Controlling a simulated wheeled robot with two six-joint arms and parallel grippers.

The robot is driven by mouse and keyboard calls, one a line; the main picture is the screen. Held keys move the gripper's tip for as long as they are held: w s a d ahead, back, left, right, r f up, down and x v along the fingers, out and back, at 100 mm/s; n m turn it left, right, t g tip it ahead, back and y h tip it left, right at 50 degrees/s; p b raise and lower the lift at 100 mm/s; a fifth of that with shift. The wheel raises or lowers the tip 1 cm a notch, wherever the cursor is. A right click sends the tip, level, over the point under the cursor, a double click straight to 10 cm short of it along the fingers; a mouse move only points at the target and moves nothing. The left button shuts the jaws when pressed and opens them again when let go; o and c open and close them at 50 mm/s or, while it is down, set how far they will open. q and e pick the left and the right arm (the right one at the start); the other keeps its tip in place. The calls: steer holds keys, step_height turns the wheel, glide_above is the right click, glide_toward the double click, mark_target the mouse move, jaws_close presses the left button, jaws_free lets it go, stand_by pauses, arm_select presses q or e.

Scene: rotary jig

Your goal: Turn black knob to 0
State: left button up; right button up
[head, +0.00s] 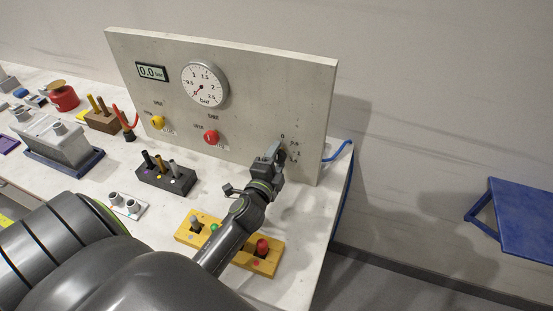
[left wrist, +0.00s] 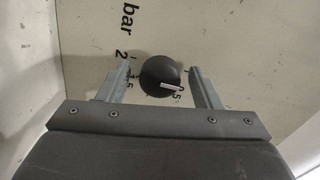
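The black knob (left wrist: 160,76) is round and sits on the upright panel, with a white pointer line. In the left wrist view the line points right, close to the printed 0.5. My left gripper (left wrist: 160,84) is open, with one finger on each side of the knob and a visible gap on both sides. In the head view my left gripper (head: 274,152) is at the panel's lower right, beside the printed scale, and hides the knob. My right gripper is in neither view.
The panel (head: 260,95) also carries a round bar gauge (head: 204,85), a display (head: 152,72) reading 0.0, a yellow knob (head: 157,122) and a red knob (head: 211,137). A yellow block (head: 262,268) and a dark holder (head: 150,178) stand on the table before it.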

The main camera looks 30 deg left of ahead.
arm_select(q)
steer(key=v, duration=0.7)
steer(key=shift+s+b, duration=0.25)
steer(key=shift+b, duration=0.05)
stand_by(0.5)
